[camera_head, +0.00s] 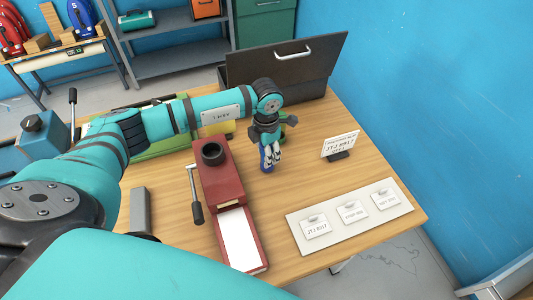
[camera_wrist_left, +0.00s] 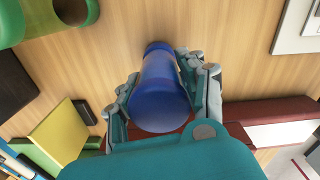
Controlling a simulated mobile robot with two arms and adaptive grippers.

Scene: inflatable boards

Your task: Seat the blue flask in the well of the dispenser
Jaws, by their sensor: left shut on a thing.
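My left gripper (camera_head: 271,157) is shut on the blue flask (camera_head: 264,157), just right of the dispenser. In the left wrist view the blue flask (camera_wrist_left: 158,95) stands between the two fingers. I cannot tell whether its base touches the table. The dispenser (camera_head: 215,180) is a dark red block with a black round well (camera_head: 212,153) on top, a black-handled lever on its left side and a white sheet at its front. The well looks empty. The dispenser's red body (camera_wrist_left: 275,110) shows at the right in the left wrist view. My right gripper is out of view.
An open dark case (camera_head: 285,70) stands at the back. A small sign (camera_head: 340,146) and a white board with several tags (camera_head: 350,214) are to the right. A green object (camera_head: 290,120) stands behind the gripper. A grey block (camera_head: 140,210) is left of the dispenser.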

